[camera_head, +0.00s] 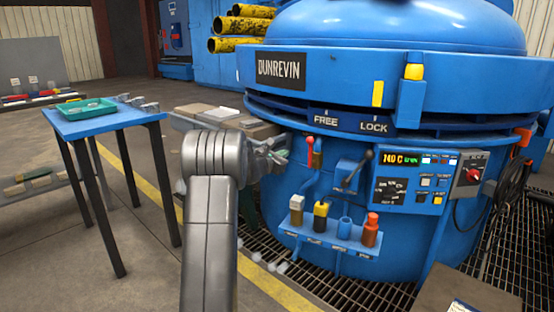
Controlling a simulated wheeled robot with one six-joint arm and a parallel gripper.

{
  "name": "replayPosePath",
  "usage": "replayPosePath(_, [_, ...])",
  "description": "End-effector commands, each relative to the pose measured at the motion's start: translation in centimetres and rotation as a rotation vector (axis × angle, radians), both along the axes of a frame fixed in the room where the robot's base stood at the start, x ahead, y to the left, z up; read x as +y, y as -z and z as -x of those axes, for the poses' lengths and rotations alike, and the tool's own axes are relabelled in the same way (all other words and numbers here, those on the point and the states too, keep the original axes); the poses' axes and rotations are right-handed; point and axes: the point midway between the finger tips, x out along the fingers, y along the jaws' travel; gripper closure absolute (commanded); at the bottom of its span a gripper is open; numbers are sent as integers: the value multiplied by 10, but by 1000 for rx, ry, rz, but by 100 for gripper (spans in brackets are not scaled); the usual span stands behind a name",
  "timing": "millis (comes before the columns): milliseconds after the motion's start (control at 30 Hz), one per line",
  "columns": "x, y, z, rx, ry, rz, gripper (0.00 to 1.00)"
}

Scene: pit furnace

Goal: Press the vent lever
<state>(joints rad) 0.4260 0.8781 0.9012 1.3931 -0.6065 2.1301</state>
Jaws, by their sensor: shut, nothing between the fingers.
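The blue furnace (455,65) carries two levers on its front, and I cannot read which one is marked as the vent. One lever with a red knob (310,142) stands just right of my gripper. Another lever with a black knob (368,156) sits on a blue box (344,172) farther right and leans up to the right. My gripper (284,158) is shut and empty, left of the red-knobbed lever. My grey arm partly hides it, and I cannot tell whether it touches anything.
A blue shelf (330,243) with several coloured holders juts out below the levers. A control panel (408,180) is at their right. A blue table (100,122) with a green tray (86,108) stands left. A grated floor (300,275) lies below.

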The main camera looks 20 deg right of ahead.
Motion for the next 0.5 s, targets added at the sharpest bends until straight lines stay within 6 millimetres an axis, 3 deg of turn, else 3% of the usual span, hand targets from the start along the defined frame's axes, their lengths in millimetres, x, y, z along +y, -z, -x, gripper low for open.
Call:
replayPosePath(200, [23, -2, 15, 1, -1, 0, 100])
replayPosePath(500, [30, -1, 20, 0, 0, -1, 100])
